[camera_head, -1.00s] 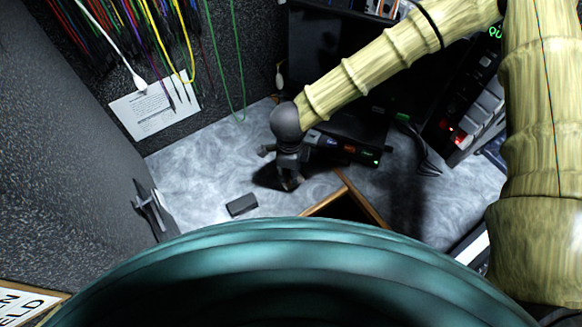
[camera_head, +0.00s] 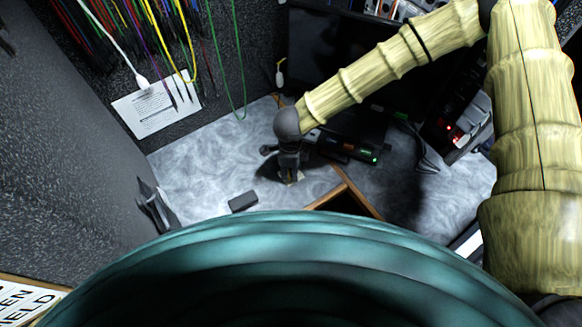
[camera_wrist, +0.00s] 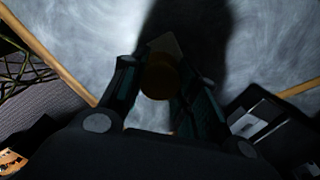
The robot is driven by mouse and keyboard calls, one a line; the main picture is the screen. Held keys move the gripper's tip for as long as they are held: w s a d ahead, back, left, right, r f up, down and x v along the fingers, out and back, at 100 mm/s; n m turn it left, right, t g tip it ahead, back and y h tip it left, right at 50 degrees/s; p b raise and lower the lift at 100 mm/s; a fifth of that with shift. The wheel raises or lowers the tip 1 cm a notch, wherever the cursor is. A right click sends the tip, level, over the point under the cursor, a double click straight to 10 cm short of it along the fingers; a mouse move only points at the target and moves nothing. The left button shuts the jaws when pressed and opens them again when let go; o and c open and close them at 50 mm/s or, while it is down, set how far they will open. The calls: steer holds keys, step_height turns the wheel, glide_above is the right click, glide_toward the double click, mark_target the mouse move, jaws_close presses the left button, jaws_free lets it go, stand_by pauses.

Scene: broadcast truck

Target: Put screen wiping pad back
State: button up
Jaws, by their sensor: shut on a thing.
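My gripper (camera_head: 289,172) points down over the grey marbled desktop, left of the wooden-edged opening. In the wrist view its two dark fingers are shut on a small brownish, rounded thing (camera_wrist: 160,82) with a pale corner (camera_wrist: 165,44) beyond it. Shadow and the fingers hide much of this thing, and I cannot tell for sure whether it is the screen wiping pad. In the head view a small pale bit shows at the fingertips. A dark grey block (camera_head: 243,202) lies flat on the desktop, left of and nearer than my gripper, apart from it.
A wooden frame edge (camera_head: 362,196) borders a dark opening right of my gripper. Hanging cables (camera_head: 160,40) and a paper sheet (camera_head: 155,108) are at the back left. The left desktop is mostly clear.

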steer(key=o, duration=0.9)
steer(key=shift+r, duration=0.1)
step_height(320, 180, up, 12)
steer(key=shift+f+b, duration=0.1)
steer(key=shift+b, duration=0.7)
